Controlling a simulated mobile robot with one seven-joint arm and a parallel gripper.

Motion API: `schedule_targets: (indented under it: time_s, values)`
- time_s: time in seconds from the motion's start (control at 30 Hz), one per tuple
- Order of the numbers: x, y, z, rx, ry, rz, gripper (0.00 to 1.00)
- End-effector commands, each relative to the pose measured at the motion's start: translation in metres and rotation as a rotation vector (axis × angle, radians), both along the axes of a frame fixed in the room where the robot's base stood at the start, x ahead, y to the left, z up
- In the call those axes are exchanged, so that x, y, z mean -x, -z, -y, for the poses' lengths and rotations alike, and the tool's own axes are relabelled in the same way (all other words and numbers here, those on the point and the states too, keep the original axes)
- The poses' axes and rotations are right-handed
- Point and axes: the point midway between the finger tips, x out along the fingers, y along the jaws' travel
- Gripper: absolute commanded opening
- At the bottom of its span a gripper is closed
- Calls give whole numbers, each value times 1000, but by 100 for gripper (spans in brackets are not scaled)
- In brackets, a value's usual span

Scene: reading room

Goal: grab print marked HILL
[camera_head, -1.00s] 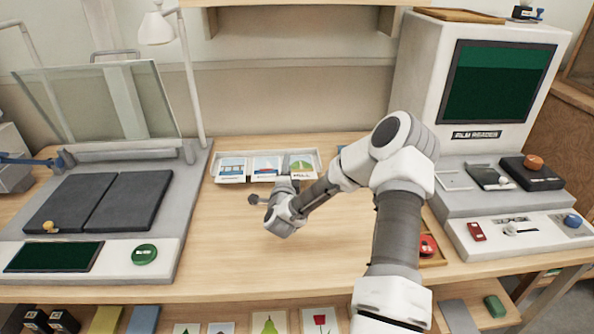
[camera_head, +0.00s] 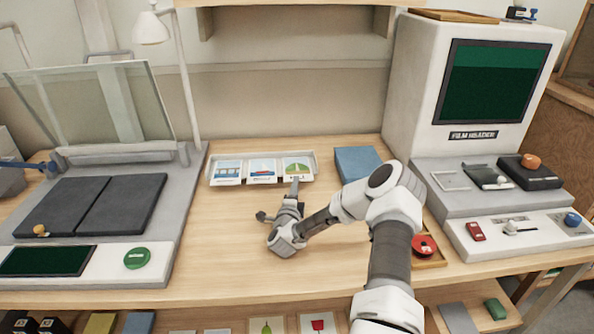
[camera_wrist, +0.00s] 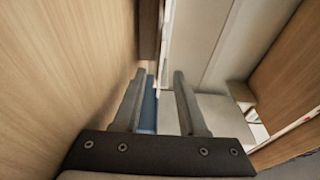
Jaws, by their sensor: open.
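Three prints lie side by side in a shallow white tray (camera_head: 312,179) at the back of the table. The right print (camera_head: 298,167) shows a green hill shape; its label is partly covered by my fingertips and too small to read surely, but looks like HILL. The left print (camera_head: 227,171) and the middle print (camera_head: 262,170) show blue and red pictures. My gripper (camera_head: 294,184) is open at the front edge of the right print. I cannot tell whether it touches. In the wrist view my gripper (camera_wrist: 160,78) has both fingers apart, with no print clearly between them.
A blue folder or box (camera_head: 357,160) lies right of the tray. The film reader (camera_head: 474,135) stands at the right, a scanner-like device (camera_head: 95,205) at the left. A shelf (camera_head: 290,3) hangs above. The table front left of my arm is clear.

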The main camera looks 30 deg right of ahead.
Motion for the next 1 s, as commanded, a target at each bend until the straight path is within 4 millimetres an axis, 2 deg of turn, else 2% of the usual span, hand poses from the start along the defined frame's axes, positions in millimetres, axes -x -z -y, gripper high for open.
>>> schedule_targets:
  time_s: [0.3,0.6,0.67,0.83,1.0]
  values:
    - [-31,0,25,1,1,2,41]
    - [-34,-1,28,1,0,1,41]
    - [-34,-1,28,1,0,1,32]
    - [-34,-1,28,1,0,1,2]
    - [-34,-1,28,1,0,1,0]
